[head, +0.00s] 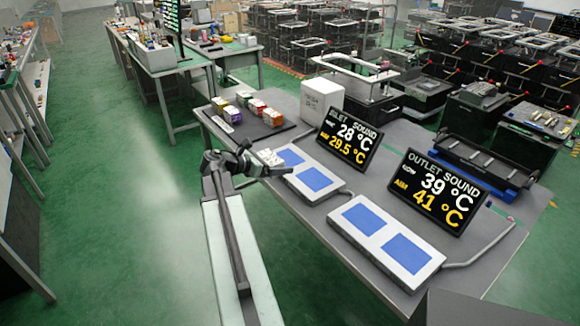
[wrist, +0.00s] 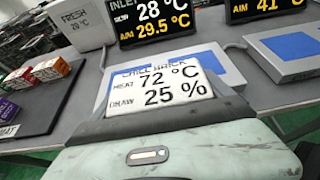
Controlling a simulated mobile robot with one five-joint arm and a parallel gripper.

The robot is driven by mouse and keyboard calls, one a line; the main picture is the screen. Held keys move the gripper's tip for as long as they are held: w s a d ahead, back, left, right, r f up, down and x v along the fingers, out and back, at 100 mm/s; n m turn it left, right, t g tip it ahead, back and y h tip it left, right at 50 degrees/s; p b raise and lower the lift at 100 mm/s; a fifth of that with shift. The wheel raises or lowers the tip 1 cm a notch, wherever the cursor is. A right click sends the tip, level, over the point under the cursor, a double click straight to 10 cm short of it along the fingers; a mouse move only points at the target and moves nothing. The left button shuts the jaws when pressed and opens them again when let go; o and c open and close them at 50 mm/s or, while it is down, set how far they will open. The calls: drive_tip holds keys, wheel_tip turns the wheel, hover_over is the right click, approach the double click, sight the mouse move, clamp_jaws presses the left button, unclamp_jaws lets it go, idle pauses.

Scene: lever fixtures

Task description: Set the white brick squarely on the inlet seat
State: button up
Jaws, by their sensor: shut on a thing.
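The white brick (head: 268,158) is in my gripper (head: 262,168), which is shut on it. In the wrist view the brick (wrist: 158,86) faces me with a label reading "CHILL BRICK", heat 72 °C, draw 25%. The inlet seat (head: 302,168) is a white plate with two blue squares, in front of the inlet display (head: 347,139), which reads 28 °C, aim 29.5 °C. The brick is at the plate's near left end. In the wrist view the blue of the seat (wrist: 222,66) shows behind the brick, which hides part of it. I cannot tell whether brick and seat touch.
The outlet plate (head: 384,237) and outlet display (head: 436,192), reading 39 °C, aim 41 °C, stand to the right. A dark mat (head: 238,141) with several coloured boxes is at the left. A white "FRESH" box (head: 321,100) stands behind. Cables run beside the plates.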

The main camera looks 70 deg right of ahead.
drive_tip(key=b, duration=0.1)
hover_over(294, 156)
drive_tip(key=shift+a+f, duration=0.4)
drive_tip(key=shift+f, duration=0.25)
drive_tip(key=shift+d, duration=0.6)
drive_tip(key=f+b, duration=0.4)
drive_tip(key=shift+a, duration=0.2)
drive_tip(key=shift+r, duration=0.25)
drive_tip(key=shift+f, duration=0.15)
drive_tip(key=o, duration=1.5)
drive_tip(key=shift+r, duration=0.25)
drive_tip(key=p+v, duration=0.4)
drive_tip(key=v, duration=0.8)
drive_tip(key=shift+w+d+p, duration=0.1)
drive_tip(key=shift+p, duration=0.2)
